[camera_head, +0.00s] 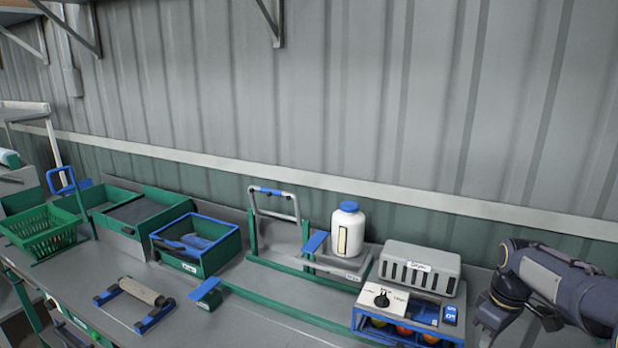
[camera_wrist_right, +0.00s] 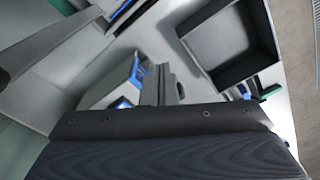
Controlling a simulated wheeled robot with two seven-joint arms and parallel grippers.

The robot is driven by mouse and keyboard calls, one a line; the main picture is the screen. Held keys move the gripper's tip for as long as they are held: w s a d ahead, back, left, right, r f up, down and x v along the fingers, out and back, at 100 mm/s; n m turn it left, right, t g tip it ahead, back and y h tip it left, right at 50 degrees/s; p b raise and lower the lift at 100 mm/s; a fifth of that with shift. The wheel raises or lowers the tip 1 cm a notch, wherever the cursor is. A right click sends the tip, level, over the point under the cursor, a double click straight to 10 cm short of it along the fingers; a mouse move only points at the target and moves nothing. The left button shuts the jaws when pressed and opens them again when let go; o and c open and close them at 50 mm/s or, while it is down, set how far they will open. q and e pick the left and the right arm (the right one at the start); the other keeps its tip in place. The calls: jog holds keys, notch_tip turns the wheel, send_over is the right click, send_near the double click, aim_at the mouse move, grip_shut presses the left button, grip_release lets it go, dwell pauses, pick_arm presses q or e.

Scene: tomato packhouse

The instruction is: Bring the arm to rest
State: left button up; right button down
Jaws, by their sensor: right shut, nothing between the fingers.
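My right arm comes in from the right edge of the head view. Its dark wrist and right gripper (camera_head: 490,322) hang low, just right of the grey and blue box with a dial (camera_head: 405,305). The gripper's tips run toward the lower picture edge. In the right wrist view the two fingers of the right gripper (camera_wrist_right: 160,82) stand close together, shut and empty. My left gripper is in neither view.
A white bottle with a blue cap (camera_head: 348,230) stands on a tray by the wall. A slotted grey box (camera_head: 420,267) sits behind the dial box. Green crates (camera_head: 45,232) line the bench's left. A dark open bin (camera_wrist_right: 232,42) shows in the wrist view.

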jog(key=s+a+f+m+t+y+b, duration=0.1)
jog(key=s+a+m+t+b, duration=0.1)
jog(key=s+a, duration=0.7)
jog(key=s+a+m+t+y+b, duration=0.2)
jog(key=s+a+m, duration=0.3)
jog(key=s+a, duration=0.5)
jog(key=s+t, duration=0.1)
jog(key=s, duration=0.4)
jog(key=shift+f, duration=0.35)
jog(key=shift+s+a, duration=0.1)
